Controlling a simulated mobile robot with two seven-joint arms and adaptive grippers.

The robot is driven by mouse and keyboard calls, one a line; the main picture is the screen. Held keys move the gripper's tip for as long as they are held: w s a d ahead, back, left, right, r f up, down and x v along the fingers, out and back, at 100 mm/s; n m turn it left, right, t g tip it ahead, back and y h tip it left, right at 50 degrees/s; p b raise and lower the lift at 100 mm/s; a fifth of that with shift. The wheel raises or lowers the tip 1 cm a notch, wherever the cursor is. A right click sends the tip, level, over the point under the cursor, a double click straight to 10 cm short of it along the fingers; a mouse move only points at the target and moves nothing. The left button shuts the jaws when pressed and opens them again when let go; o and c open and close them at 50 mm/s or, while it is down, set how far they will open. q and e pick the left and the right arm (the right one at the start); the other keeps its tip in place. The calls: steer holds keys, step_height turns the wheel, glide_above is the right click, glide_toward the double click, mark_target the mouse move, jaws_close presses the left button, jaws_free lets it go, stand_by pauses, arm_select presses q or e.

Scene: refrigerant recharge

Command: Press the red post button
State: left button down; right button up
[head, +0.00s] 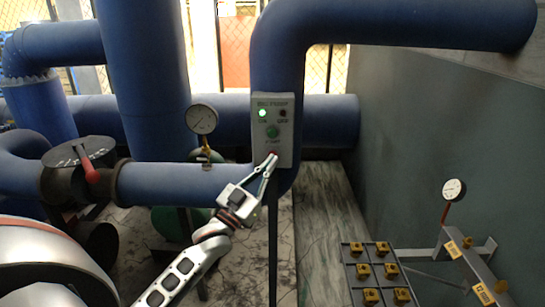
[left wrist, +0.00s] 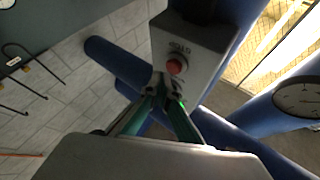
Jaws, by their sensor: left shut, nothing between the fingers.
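A pale control box (head: 285,146) sits on a post in front of the blue pipe. It has a lit green lamp (head: 262,113), a dark lamp (head: 283,113) and a green button (head: 272,131). The red button is low on the box, just at my fingertips in the head view and partly covered by them. My left gripper (head: 270,162) is shut and empty. In the left wrist view the red button (left wrist: 176,66) shows clearly, just beyond the left fingertips (left wrist: 163,84); whether they touch it I cannot tell. My right gripper is not in view.
Large blue pipes run around the box. A pressure gauge (head: 202,119) and a valve with a red handle (head: 86,163) are on the left. A rack with yellow blocks (head: 375,270) and another gauge (head: 454,189) stand at the right. Some floor (head: 318,220) is clear.

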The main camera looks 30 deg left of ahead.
arm_select(q)
steer(key=shift+w+a, duration=0.2)
steer(key=shift+w, duration=0.1)
steer(key=shift+w+a, duration=0.25)
steer(key=shift+w, duration=0.15)
stand_by(1.0)
steer(key=shift+s, duration=0.1)
steer(key=shift+s+d+p, duration=0.5)
steer(key=shift+s+p, duration=0.05)
steer(key=shift+s, duration=0.15)
steer(key=s+d, duration=0.1)
steer(key=s+p, duration=0.1)
steer(key=s, duration=0.1)
steer(key=s+d+p, duration=0.1)
steer(key=shift+s+d, duration=0.15)
steer(key=shift+d, duration=0.15)
